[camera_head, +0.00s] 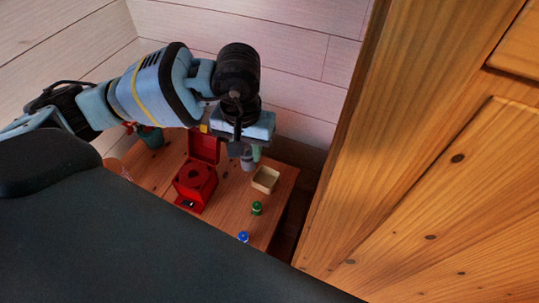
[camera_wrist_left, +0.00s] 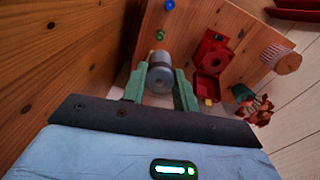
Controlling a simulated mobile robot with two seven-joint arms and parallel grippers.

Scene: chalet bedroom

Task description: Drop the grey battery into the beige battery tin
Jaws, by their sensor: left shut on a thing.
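My left gripper (camera_head: 251,152) is shut on the grey battery (camera_head: 247,164), a small cylinder, above the back right part of the wooden table. In the left wrist view the battery (camera_wrist_left: 160,76) sits between the two green fingers of the gripper (camera_wrist_left: 161,70). The beige battery tin (camera_head: 265,179) is a small open box on the table, just right of and below the gripper in the head view. The battery is apart from the tin. In the left wrist view the tin is mostly hidden behind the gripper and battery. My right gripper is not in view.
An open red box (camera_head: 189,197) stands left of the tin. A green item (camera_head: 257,208) and a blue item (camera_head: 243,236) stand toward the near edge. A potted plant (camera_head: 152,138) is at the back left. A wooden cabinet (camera_head: 430,180) rises at the right.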

